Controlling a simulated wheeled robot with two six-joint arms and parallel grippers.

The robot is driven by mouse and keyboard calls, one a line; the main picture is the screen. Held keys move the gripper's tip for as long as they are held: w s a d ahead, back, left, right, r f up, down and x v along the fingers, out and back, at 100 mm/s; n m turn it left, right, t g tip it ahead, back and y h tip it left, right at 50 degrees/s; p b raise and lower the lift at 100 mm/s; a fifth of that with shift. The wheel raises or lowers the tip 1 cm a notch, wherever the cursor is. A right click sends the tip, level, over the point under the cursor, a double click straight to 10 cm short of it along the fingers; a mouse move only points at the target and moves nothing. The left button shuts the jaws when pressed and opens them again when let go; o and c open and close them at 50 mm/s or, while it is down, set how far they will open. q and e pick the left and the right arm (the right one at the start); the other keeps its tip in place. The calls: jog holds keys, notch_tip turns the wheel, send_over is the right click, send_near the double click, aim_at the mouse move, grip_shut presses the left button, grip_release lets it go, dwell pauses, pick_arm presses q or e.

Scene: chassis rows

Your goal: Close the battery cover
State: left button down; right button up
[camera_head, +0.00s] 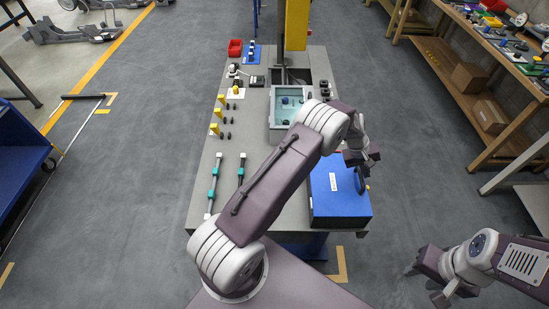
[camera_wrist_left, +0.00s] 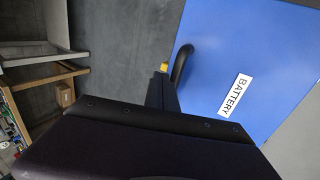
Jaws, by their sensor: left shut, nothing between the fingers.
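The blue battery cover (camera_head: 327,203) is at the right front corner of the grey bench, with a white label and a dark handle (camera_head: 360,180) near its right edge. In the left wrist view the blue cover (camera_wrist_left: 215,45) shows its BATTERY label (camera_wrist_left: 236,95) and black curved handle (camera_wrist_left: 181,62). My left gripper (camera_head: 366,160) is shut and empty, above the cover's far right side near the handle. Whether it touches the handle is unclear. My right gripper (camera_head: 428,283) hangs over the floor at lower right, away from the bench; its jaw opening is unclear.
A wooden shelf (camera_head: 490,150) stands at the right. Open floor lies between bench and shelf.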

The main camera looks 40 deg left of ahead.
pick_arm(q)
notch_tip(320, 180, up, 14)
jog(key=w+d+p, duration=0.1)
jog(key=d+p, duration=0.1)
jog(key=shift+w+p, duration=0.3)
jog(key=shift+w, duration=0.05)
jog(key=shift+d+f, duration=0.1)
jog(key=shift+f, duration=0.05)
